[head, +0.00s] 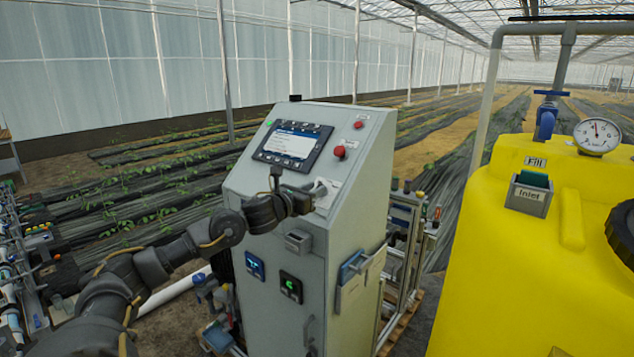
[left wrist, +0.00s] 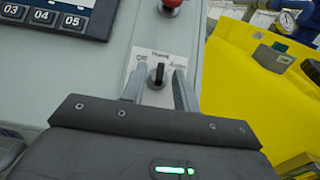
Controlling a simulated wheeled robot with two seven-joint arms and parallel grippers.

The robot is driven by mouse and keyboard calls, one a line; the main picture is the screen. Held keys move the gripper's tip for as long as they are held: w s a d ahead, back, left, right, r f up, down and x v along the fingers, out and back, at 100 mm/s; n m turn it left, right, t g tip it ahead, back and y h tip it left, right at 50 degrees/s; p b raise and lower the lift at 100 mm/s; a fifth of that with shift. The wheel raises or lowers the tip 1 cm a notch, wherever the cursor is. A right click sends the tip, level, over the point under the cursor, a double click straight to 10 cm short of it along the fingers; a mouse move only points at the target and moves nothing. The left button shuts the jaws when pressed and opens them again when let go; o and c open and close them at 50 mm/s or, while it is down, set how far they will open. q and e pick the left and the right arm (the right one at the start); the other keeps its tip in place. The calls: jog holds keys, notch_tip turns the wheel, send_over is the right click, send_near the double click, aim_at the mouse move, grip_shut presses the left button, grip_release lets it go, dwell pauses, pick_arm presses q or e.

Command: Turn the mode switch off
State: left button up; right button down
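The mode switch is a small black knob (left wrist: 158,74) on a pale plate marked Off at left, Hand at top and Auto at right. In the left wrist view the knob stands about upright, toward Hand. My left gripper (left wrist: 157,84) is open, with one finger on each side of the knob. Gaps show between the fingers and the knob, and I cannot tell whether either touches. In the head view my left gripper (head: 314,197) is at the cabinet's sloped face and hides the knob; part of the switch plate (head: 329,189) shows. My right gripper is in neither view.
The grey control cabinet (head: 345,245) carries a display (head: 292,145) and a red button (head: 340,152) above the switch. A yellow tank (head: 480,255) stands to the right. Pipework (head: 25,260) lies at the far left.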

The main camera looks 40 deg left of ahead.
pick_arm(q)
jog(key=shift+w, duration=0.65)
jog(key=shift+c, duration=0.4)
